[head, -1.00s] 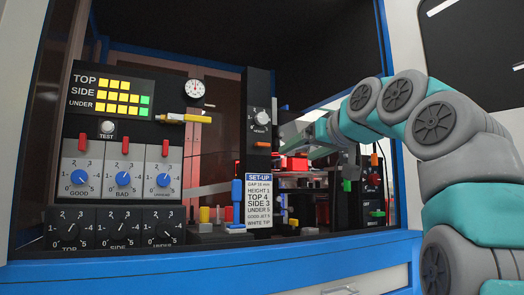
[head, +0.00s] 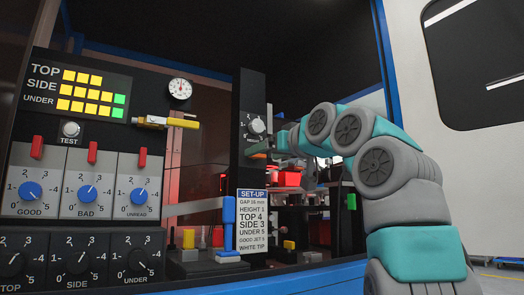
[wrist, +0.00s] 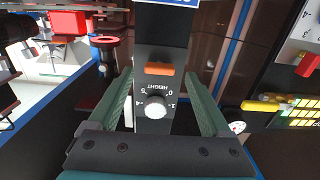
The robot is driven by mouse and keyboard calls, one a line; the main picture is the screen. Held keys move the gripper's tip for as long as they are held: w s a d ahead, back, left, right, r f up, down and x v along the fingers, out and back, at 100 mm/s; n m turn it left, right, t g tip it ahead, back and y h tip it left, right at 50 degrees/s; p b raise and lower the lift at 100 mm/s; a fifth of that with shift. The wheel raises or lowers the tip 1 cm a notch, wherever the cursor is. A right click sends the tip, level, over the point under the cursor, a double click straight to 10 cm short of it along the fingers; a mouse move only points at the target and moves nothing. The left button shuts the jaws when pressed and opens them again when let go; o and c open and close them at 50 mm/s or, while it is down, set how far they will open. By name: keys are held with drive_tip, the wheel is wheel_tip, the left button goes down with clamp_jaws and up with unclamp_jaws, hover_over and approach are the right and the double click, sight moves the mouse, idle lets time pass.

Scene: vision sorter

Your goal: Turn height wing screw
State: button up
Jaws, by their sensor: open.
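The HEIGHT dial has a pale grey knob (head: 257,126) on the dark upright post. It also shows upside down in the wrist view (wrist: 156,106). A flat orange wing-like piece (wrist: 159,69) sits beside the HEIGHT label, below the dial on the post; it looks like the wing screw and lies crosswise. My gripper (wrist: 160,76) is open, one green finger on each side of the post, with the orange piece between the fingertips and apart from both. In the head view my gripper (head: 262,147) covers the orange piece. Whether the fingers touch the post, I cannot tell.
A set-up card (head: 259,218) on the post reads HEIGHT 1. Left stands a panel with lamps and blue knobs (head: 86,193). A yellow-and-white part (head: 166,122) and a dial gauge (head: 180,89) are near the post. Red and black machinery (head: 288,180) lies behind.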

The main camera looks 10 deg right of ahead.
drive_tip(key=shift+x, duration=1.1)
clamp_jaws()
